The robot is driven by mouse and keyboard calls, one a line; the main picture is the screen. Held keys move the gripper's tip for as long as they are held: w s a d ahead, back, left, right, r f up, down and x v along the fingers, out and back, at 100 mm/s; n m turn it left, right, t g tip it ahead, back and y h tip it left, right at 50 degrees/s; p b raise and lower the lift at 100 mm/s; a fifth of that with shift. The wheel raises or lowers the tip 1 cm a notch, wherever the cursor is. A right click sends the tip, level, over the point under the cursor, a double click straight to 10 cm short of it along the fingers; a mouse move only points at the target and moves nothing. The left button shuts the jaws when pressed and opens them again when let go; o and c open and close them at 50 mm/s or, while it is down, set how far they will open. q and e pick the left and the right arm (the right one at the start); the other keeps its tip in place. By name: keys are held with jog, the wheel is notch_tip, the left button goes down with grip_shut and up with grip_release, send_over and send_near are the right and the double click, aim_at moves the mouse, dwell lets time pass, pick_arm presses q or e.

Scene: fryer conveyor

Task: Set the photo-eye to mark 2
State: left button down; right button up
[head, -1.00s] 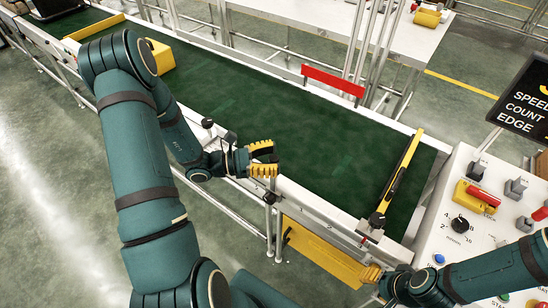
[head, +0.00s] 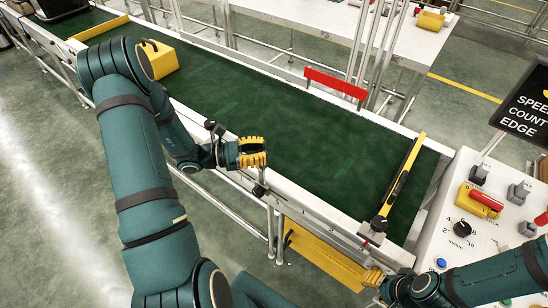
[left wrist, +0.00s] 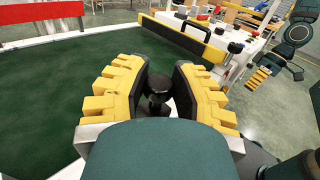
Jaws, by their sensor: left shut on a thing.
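My left gripper (head: 254,152) is at the near rail (head: 310,208) of the conveyor. In the left wrist view its yellow-padded fingers (left wrist: 158,92) are shut around a black knob (left wrist: 158,82), which appears to belong to the photo-eye. In the head view the fingers hide most of it. A small dark clamp part (head: 259,190) shows just below them on the rail. Small marks run along the rail, but I cannot read their numbers. My right gripper (head: 373,277) is low at the right, beside the yellow panel under the rail; its opening is unclear.
A yellow-and-black bar (head: 402,180) crosses the belt's right end. A red plate (head: 335,83) stands at the far rail. A control panel (head: 440,225) with switches and a dial is at the right.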

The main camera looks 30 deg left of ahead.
pick_arm(q)
jog(key=a, duration=0.2)
jog(key=shift+w+a, duration=0.1)
jog(key=shift+a, duration=0.3)
jog(key=c, duration=0.8)
grip_release()
jog(key=shift+o, duration=0.2)
jog(key=v, duration=1.2)
